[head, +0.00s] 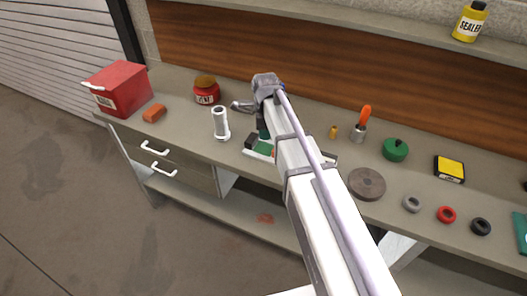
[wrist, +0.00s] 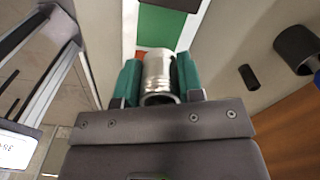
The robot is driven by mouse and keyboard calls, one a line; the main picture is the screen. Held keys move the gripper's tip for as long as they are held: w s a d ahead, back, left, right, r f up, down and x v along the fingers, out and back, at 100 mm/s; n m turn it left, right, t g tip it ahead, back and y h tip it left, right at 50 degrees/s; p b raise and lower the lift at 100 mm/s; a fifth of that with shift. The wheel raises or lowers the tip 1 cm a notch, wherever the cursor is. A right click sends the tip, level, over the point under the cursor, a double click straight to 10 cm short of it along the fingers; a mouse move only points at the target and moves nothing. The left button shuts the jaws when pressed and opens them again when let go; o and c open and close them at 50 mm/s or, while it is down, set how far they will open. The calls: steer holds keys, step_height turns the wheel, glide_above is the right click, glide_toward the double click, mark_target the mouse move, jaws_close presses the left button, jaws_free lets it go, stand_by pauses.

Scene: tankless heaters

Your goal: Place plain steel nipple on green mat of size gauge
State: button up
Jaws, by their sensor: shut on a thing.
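My gripper (wrist: 158,72) is shut on the steel nipple (wrist: 158,78), with a teal finger on each side of it in the wrist view. The nipple is a plain silver tube with a rim at its near end. The size gauge (wrist: 130,25) is a white tray beyond the fingers, with a green mat (wrist: 163,28) and a red-orange patch partly hidden by the fingers. Whether the nipple touches the gauge cannot be told. In the head view, the green mat (head: 264,148) shows left of my arm, which hides the nipple and part of the gauge.
A silver fitting (head: 220,124) stands left of the gauge, near a red jar (head: 206,91). A red box (head: 118,88) and orange block (head: 154,113) are farther left. Right of my arm are a grey disc (head: 367,184), green container (head: 395,150) and several rings.

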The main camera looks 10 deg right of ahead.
mark_target(265, 149)
step_height(265, 149, down, 7)
steer(key=b, duration=0.4)
steer(key=shift+r+b, duration=0.2)
steer(key=shift+b, duration=0.1)
steer(key=shift+r, duration=0.2)
steer(key=shift+f, duration=0.2)
steer(key=o, duration=0.9)
steer(key=shift+o, duration=0.2)
steer(key=shift+r, duration=0.15)
